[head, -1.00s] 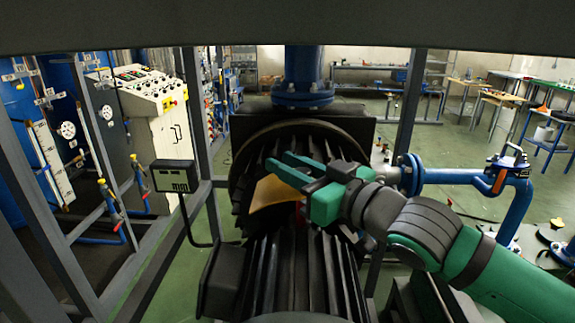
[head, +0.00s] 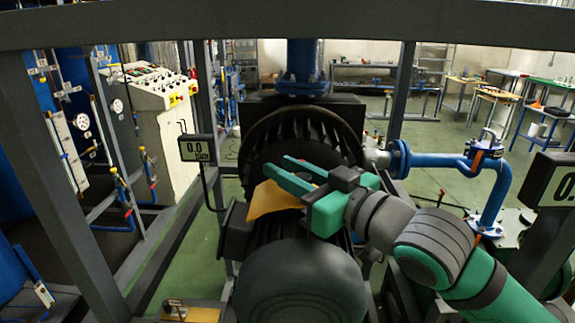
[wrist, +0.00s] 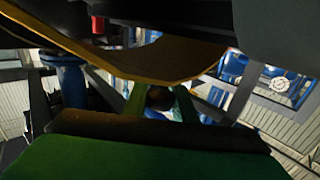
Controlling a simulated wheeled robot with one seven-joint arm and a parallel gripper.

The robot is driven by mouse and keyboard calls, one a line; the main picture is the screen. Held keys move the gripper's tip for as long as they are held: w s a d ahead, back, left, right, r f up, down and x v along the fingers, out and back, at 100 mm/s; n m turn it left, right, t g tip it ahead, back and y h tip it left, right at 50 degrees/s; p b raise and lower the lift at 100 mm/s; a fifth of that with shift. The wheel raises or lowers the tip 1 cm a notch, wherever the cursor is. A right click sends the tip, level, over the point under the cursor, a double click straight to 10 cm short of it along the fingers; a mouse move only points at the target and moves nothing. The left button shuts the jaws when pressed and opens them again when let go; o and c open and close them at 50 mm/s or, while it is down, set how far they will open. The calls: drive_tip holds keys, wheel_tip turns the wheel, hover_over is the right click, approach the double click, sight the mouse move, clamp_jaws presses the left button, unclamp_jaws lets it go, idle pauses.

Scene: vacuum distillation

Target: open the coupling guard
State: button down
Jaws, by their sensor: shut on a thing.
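The coupling guard (head: 272,202) is a curved yellow-orange sheet over the dark ribbed machine, in the middle of the head view. In the wrist view its yellow edge (wrist: 150,80) arcs across the upper half. My green gripper (head: 279,167) reaches in from the right, with its fingers over the guard. In the wrist view a dark round piece (wrist: 160,98) sits between my two fingers (wrist: 160,104), close under the guard's edge. My gripper is shut on the guard, apparently at this piece. The exact contact is hidden in the head view.
A large dark rounded housing (head: 300,283) stands in front of the guard. A blue pipe (head: 440,160) runs on the right. Grey frame posts (head: 402,95) surround the machine, and a small display (head: 197,149) stands at left. Open green floor lies behind on the right.

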drive_tip(key=shift+s+f, duration=0.1)
drive_tip(key=shift+s, duration=0.8)
drive_tip(key=c, duration=1.5)
unclamp_jaws()
drive_tip(key=v, duration=0.9)
drive_tip(key=shift+d, duration=0.2)
drive_tip(key=shift+v, duration=0.75)
